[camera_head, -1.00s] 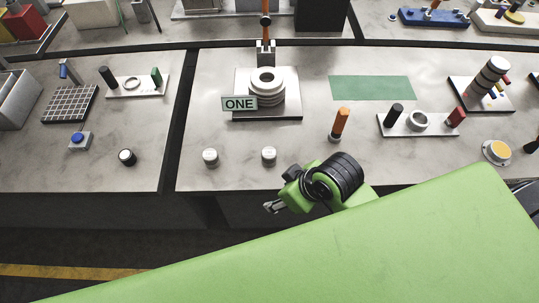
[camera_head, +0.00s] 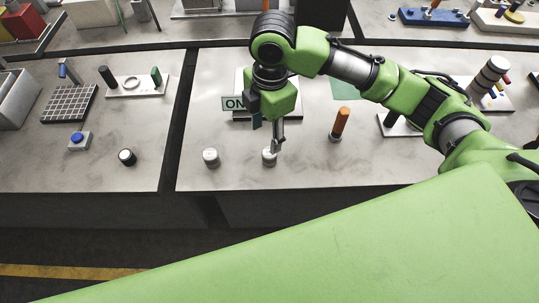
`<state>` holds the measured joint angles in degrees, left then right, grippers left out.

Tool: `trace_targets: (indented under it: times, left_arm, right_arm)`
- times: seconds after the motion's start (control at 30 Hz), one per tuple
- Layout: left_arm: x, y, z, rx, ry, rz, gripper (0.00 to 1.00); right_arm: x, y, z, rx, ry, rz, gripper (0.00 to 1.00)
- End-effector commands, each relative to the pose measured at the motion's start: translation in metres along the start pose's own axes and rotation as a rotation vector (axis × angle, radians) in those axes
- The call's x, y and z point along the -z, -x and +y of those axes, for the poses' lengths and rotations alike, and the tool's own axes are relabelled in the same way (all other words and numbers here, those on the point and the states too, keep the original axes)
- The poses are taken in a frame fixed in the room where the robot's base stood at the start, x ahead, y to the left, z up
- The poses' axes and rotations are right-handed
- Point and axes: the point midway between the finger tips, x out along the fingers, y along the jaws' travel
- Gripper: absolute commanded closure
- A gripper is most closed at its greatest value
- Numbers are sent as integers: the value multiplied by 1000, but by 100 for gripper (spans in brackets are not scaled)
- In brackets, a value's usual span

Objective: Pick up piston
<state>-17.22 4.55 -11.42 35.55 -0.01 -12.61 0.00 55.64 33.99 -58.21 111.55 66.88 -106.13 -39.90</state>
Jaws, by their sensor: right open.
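Two small pale round parts stand near the front edge of the middle table, a left one (camera_head: 210,157) and a right one (camera_head: 268,159); I cannot tell for sure which thing is the piston. My right gripper (camera_head: 273,147) points down, open, right at the right pale part and partly covers it. I cannot tell whether the fingers touch it. My left gripper is not in view.
An orange-handled tool (camera_head: 340,122) stands to the right. The fixture with the "ONE" sign (camera_head: 233,103) and the green mat (camera_head: 344,90) are partly hidden behind my right arm.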

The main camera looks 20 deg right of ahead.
Motion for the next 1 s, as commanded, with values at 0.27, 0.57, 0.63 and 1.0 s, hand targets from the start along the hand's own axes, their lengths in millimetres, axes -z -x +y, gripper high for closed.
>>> trace_targets:
  times: [0.27, 0.57, 0.63, 1.0]
  left_arm:
    - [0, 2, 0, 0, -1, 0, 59]
    - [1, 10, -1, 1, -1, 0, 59]
    - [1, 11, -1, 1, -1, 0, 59]
    - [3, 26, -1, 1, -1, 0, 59]
  right_arm:
    - [-21, 9, 2, 37, 37, -43, 52]
    - [-22, -47, 0, 37, 36, -42, 52]
    - [-22, -57, 0, 35, 36, -41, 52]
    - [-18, -91, 1, 36, 37, -41, 52]
